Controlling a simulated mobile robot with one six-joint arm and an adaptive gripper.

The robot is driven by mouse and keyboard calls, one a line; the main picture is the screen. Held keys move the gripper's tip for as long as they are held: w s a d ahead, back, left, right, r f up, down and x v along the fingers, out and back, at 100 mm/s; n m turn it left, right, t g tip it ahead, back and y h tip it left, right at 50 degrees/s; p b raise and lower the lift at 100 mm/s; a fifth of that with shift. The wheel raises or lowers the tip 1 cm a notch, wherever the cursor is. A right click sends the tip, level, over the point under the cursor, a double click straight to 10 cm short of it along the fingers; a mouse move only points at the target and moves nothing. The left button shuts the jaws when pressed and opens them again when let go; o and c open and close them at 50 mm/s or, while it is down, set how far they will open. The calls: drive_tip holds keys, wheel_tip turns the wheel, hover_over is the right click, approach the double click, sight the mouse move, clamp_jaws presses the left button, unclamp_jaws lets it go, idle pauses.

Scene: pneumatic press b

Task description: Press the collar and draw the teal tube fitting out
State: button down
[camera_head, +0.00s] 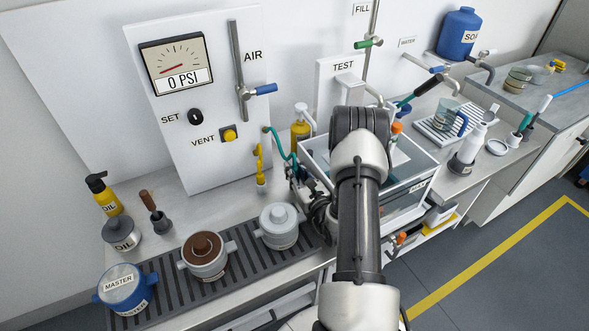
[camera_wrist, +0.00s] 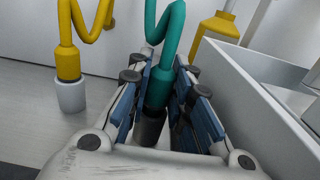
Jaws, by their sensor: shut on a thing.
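The teal tube fitting (camera_wrist: 158,88) stands between my gripper's (camera_wrist: 164,84) blue-padded fingers in the wrist view, which are shut on it. Its coiled teal tube (camera_wrist: 165,28) rises above. A dark cylindrical part (camera_wrist: 150,128) shows below the fitting, between the fingers; I cannot tell whether it is the collar or whether it is pressed. In the head view the teal tube (camera_head: 281,146) runs from the white panel down to my gripper (camera_head: 299,180). The arm and gripper hide the fitting there.
A yellow coiled tube with its fitting (camera_wrist: 67,62) in a pale socket (camera_wrist: 71,96) stands to the left. A white-walled tank (camera_wrist: 262,105) is close on the right, with a yellow bottle (camera_wrist: 215,30) behind. The gauge (camera_head: 177,66) reads 0 PSI. Pots line the slotted strip (camera_head: 243,262).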

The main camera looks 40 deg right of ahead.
drive_tip(key=shift+f, duration=0.4)
drive_tip(key=c, duration=1.4)
unclamp_jaws()
drive_tip(key=shift+o, duration=0.2)
drive_tip(key=v, duration=0.7)
drive_tip(key=shift+s, duration=0.3)
